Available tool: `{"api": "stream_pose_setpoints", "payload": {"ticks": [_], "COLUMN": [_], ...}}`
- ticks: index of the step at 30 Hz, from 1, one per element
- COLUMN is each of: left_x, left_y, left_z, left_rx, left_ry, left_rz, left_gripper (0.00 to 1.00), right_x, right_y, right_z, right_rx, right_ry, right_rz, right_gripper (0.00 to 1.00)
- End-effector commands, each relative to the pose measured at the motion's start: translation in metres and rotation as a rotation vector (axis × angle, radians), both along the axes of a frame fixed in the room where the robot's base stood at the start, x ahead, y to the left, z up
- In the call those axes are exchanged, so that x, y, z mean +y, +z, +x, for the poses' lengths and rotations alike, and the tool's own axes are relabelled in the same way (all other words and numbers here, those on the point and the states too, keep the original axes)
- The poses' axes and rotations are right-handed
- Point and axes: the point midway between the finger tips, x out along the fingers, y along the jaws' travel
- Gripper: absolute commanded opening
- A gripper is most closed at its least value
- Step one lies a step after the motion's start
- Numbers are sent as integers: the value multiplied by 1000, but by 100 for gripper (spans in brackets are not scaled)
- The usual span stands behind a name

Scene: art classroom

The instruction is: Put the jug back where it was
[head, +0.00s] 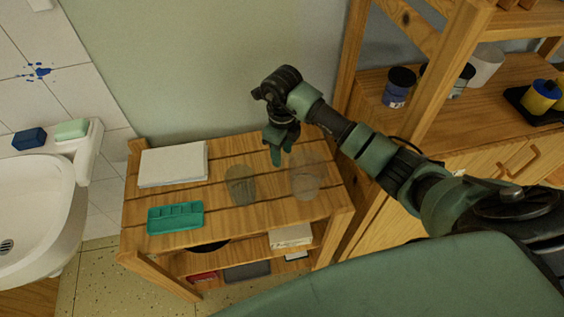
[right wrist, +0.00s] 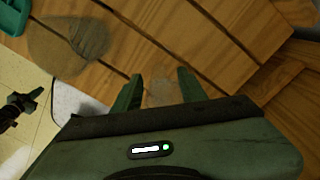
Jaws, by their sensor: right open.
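Two see-through vessels stand upright on the top of the wooden slatted rack in the head view. One is a smoky grey vessel (head: 241,186) near the middle; the other is a larger, clearer vessel (head: 307,179) to its right. I cannot tell for sure which is the jug, as no handle or spout shows clearly. My right gripper (head: 281,154) points down above the rack's back part, behind and between them. In the right wrist view its fingers (right wrist: 160,90) are apart, with a faint clear shape between them. A smoky vessel (right wrist: 62,48) shows at upper left.
The rack top (head: 215,222) also holds a white paper stack (head: 173,164) and a green tray (head: 175,217). A white sink (head: 38,195) is at left. A wooden shelf unit with dark jars (head: 399,87) is at right, close to my right arm.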

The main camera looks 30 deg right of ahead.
Motion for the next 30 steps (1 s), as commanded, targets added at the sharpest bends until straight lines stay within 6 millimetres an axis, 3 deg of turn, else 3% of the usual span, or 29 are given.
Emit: {"api": "stream_pose_setpoints", "payload": {"ticks": [3,10,30], "left_x": [-1,-1,-1], "left_y": [-3,-6,-5], "left_z": [0,0,1], "left_rx": [0,0,-1], "left_ry": [0,0,0], "left_rz": [-1,-1,-1], "left_gripper": [0,0,0], "right_x": [-1,0,0], "right_y": [25,52,56], "right_z": [2,0,0], "right_rx": [-6,-1,1], "right_ry": [1,1,0], "right_rz": [-1,0,1], "right_gripper": [42,42,42]}}
